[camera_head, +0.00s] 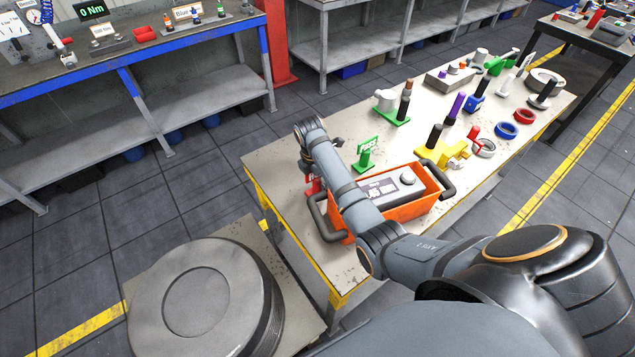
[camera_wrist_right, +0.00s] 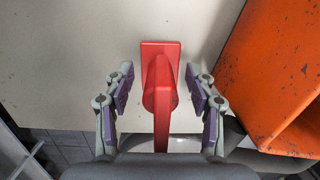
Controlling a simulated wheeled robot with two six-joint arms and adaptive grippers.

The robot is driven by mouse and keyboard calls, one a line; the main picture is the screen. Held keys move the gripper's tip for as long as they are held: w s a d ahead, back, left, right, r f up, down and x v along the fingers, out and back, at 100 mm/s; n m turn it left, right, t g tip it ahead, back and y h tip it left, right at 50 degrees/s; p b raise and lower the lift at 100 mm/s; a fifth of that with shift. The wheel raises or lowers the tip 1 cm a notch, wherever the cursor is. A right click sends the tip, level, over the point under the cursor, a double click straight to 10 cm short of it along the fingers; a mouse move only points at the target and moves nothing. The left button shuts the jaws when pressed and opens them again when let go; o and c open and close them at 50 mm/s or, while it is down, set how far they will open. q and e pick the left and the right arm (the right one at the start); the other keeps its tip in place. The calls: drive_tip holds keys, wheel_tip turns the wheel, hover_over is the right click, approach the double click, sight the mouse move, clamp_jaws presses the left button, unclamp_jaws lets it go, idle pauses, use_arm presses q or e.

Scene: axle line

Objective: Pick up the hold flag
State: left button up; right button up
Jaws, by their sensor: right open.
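A red flag (camera_wrist_right: 160,95) on a flat red base stands on the table, seen from above in the right wrist view; its lettering is not visible, so I cannot read whether it says hold. In the head view a small part of the red flag (camera_head: 313,186) shows beside my right wrist. My right gripper (camera_wrist_right: 160,90) is open, with its fingers on either side of the flag and gaps on both sides. In the head view my right gripper (camera_head: 308,163) is over the table's near left part, partly hidden by my arm. My left gripper is out of view.
An orange crate (camera_head: 405,212) with dark handles stands right of the red flag; its wall (camera_wrist_right: 275,75) is close in the wrist view. A green flag (camera_head: 367,153) stands behind. A round grey drum (camera_head: 205,300) is in front.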

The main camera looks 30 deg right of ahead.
clamp_jaws()
idle(0.3)
